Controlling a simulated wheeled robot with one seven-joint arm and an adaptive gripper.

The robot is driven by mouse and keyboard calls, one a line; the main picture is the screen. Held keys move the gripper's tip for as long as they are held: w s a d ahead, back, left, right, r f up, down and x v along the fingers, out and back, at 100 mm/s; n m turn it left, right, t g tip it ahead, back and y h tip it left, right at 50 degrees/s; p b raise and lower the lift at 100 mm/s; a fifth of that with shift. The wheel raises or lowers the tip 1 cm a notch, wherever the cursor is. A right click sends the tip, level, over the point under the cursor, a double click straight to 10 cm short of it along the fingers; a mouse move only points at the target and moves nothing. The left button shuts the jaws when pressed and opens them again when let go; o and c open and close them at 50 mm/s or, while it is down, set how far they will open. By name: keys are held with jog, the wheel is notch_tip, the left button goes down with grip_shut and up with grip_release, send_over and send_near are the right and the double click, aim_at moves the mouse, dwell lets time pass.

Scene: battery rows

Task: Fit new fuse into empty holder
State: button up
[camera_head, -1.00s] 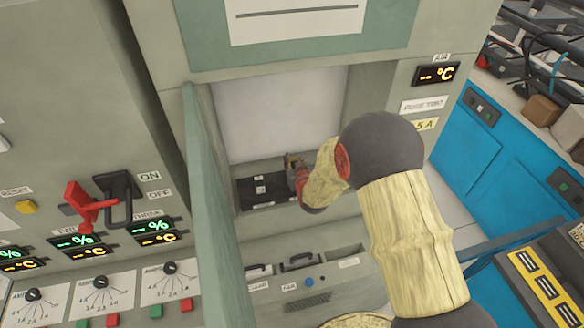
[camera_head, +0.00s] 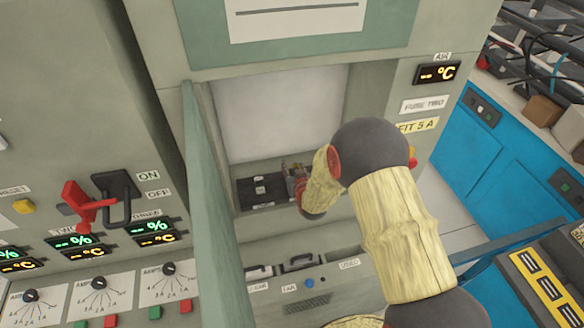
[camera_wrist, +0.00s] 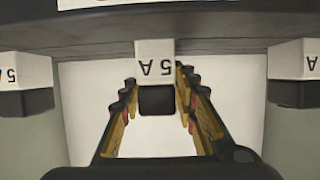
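My gripper (camera_wrist: 157,90) is open in the wrist view, with its ridged yellow, red and black fingers on either side of a middle fuse-like block (camera_wrist: 156,100). This block has a white top reading "5 A", upside down, and a black lower part. Small gaps seem to show beside it, so I see no firm hold. Similar blocks stand at the left (camera_wrist: 25,78) and right (camera_wrist: 300,72). In the head view my gripper (camera_head: 294,172) reaches into the cabinet recess, partly hidden by my wrist, beside a dark panel (camera_head: 246,195) with white labels. I cannot make out an empty holder.
The open green cabinet door (camera_head: 212,210) stands left of my arm. A yellow "FIT 5 A" label (camera_head: 418,126) is on the right frame. Left are a red lever (camera_head: 88,208) and dials. A lower compartment (camera_head: 300,282) lies under the recess.

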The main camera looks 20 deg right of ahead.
jog(key=shift+o, duration=1.1)
jog(key=shift+r, duration=0.15)
jog(key=shift+s+r, duration=0.15)
jog(key=p+v, duration=0.2)
jog(key=v, duration=0.9)
jog(key=s+r+g, duration=0.2)
jog(key=s+r, duration=0.3)
jog(key=r, duration=0.4)
jog(key=s+r+g, duration=0.2)
jog(key=s+r, duration=0.2)
jog(key=r, duration=0.4)
jog(key=s+r+g, duration=0.2)
jog(key=s+r, duration=0.1)
jog(key=s, duration=0.7)
jog(key=s+r+g, duration=0.1)
jog(key=s+r, duration=0.3)
jog(key=s, duration=0.7)
jog(key=shift+s+r+g, duration=0.25)
jog(key=shift+g, duration=0.15)
jog(key=shift+d, duration=0.1)
